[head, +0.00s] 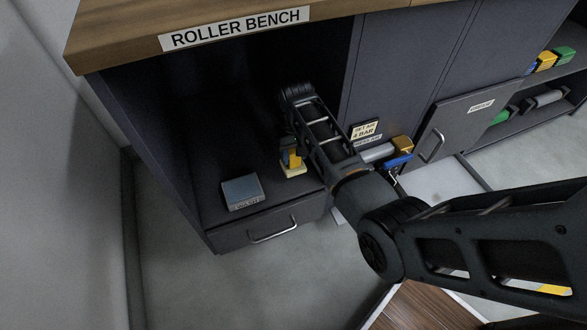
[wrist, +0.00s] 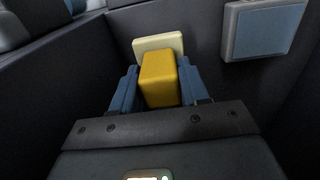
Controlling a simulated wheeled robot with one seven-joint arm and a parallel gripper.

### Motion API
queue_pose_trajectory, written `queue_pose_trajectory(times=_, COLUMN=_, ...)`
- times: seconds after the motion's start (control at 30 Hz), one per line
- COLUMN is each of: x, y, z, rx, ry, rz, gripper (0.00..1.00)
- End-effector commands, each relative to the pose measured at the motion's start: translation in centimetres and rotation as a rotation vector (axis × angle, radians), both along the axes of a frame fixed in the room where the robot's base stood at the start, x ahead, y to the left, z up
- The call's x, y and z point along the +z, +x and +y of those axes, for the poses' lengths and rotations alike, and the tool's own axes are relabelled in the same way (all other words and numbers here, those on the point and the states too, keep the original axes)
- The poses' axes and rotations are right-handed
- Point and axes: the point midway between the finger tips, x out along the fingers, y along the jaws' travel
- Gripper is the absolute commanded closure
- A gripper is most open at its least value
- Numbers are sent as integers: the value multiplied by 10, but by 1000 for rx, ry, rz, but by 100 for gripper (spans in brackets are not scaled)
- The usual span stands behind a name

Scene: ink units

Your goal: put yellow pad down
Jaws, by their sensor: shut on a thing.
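The yellow pad (wrist: 160,80) is a yellow block between the two blue fingers of my gripper (wrist: 158,86), which is shut on it. A pale cream slab (wrist: 158,42) shows just beyond the block; I cannot tell whether the two are joined. In the head view, my gripper (head: 291,148) is inside the open bay under the roller bench, mostly hidden by my arm. The yellow block (head: 292,159) and the cream slab (head: 292,170) show low over the bay floor near its front edge. Whether the slab touches the floor is unclear.
A grey box with a blue-grey top (head: 242,190) lies on the bay floor to the left. The bay floor (head: 222,150) is otherwise largely clear. Dark side walls (head: 160,150) and the wooden bench top (head: 130,35) bound the bay. A drawer handle (head: 273,232) sticks out below.

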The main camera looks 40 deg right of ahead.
Motion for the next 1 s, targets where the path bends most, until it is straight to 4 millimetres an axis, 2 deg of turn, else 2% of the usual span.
queue_pose_trajectory(times=0.03, x=-8, y=0, z=0, rx=0, ry=0, rz=1, gripper=89)
queue_pose_trajectory(times=0.23, x=-21, y=0, z=0, rx=0, ry=0, rz=0, gripper=89)
queue_pose_trajectory(times=0.43, x=-48, y=0, z=0, rx=0, ry=1, rz=2, gripper=89)
queue_pose_trajectory(times=0.83, x=-51, y=0, z=0, rx=1, ry=0, rz=0, gripper=89)
queue_pose_trajectory(times=0.87, x=-51, y=0, z=0, rx=1, ry=0, rz=0, gripper=54)
queue_pose_trajectory(times=1.0, x=-51, y=0, z=0, rx=1, ry=0, rz=0, gripper=40)
